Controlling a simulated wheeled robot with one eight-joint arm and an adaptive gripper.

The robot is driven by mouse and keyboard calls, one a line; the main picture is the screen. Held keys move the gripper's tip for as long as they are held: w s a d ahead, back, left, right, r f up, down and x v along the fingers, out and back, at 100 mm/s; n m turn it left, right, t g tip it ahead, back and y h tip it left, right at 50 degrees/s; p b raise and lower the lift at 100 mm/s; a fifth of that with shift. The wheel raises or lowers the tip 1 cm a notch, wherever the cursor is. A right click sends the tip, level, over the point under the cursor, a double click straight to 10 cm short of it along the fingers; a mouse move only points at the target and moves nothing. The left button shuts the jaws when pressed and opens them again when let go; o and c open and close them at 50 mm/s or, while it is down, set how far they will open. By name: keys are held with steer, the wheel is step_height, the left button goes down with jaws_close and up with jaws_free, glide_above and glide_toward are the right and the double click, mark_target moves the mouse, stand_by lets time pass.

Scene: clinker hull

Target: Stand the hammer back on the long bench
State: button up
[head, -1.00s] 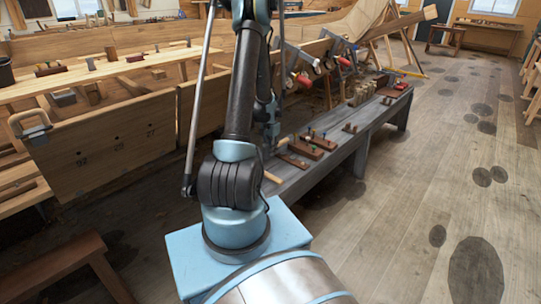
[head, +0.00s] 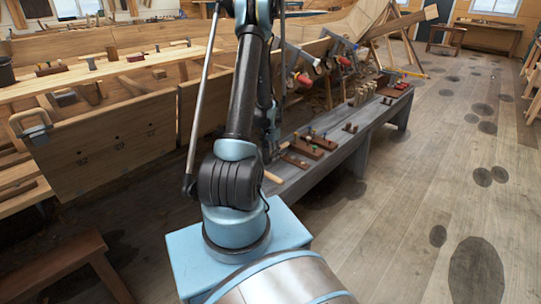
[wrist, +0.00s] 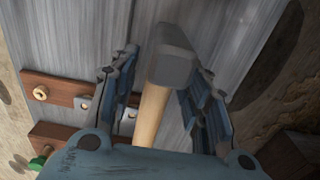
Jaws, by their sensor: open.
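The hammer shows in the wrist view, with a dark grey block head (wrist: 172,62) and a pale wooden handle (wrist: 151,112). It lies between the two fingers of my gripper (wrist: 163,88), which are apart with gaps on both sides. The handle's lower part is hidden behind the gripper body. The grey long bench (wrist: 75,45) is below; I cannot tell whether the hammer touches it. In the head view my gripper (head: 270,152) is low over the near end of the long bench (head: 365,138), partly hidden by my arm.
Brown wooden tool blocks (head: 308,149) stand on the bench beside my gripper; one brown strip (wrist: 65,92) is close to the left finger. Red-handled clamps (head: 303,80) hang along the hull behind.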

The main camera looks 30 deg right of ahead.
step_height(320, 180, up, 12)
stand_by(0.8)
steer(key=shift+s+a+r, duration=0.1)
steer(key=shift+a, duration=0.05)
